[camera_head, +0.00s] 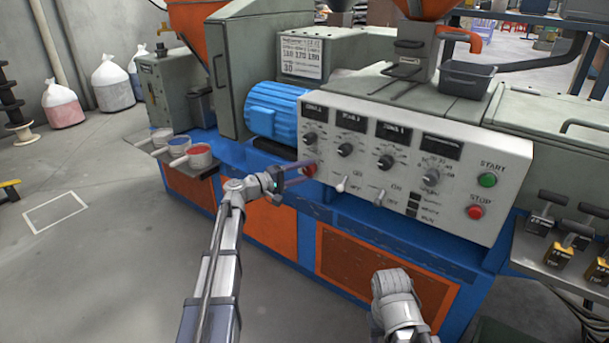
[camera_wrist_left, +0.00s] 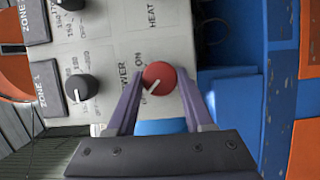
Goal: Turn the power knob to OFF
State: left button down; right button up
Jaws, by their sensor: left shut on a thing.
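The control panel (camera_head: 455,205) is a white sloped box on the machine's front. The red power knob (camera_head: 310,169) sits at its lower left. In the left wrist view the red knob (camera_wrist_left: 160,76) lies between my two purple fingers, next to the words POWER and ON. Its white mark points to the lower left in that view. My left gripper (camera_head: 305,171) is shut on the knob, with one finger on each side; it also shows in the left wrist view (camera_wrist_left: 160,80). My right gripper is out of view; only part of that arm shows.
Black zone knobs (camera_head: 345,149) and two toggle switches (camera_head: 342,184) are to the right of the red knob. Green START (camera_head: 487,180) and red STOP (camera_head: 475,212) buttons are at the panel's right. A blue motor (camera_head: 273,112) stands close to the left. The floor in front is clear.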

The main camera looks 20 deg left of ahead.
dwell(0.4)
pick_arm(q)
jog(key=shift+c, duration=1.4)
grip_release()
jog(key=v, duration=0.8)
jog(key=shift+w+f, duration=0.1)
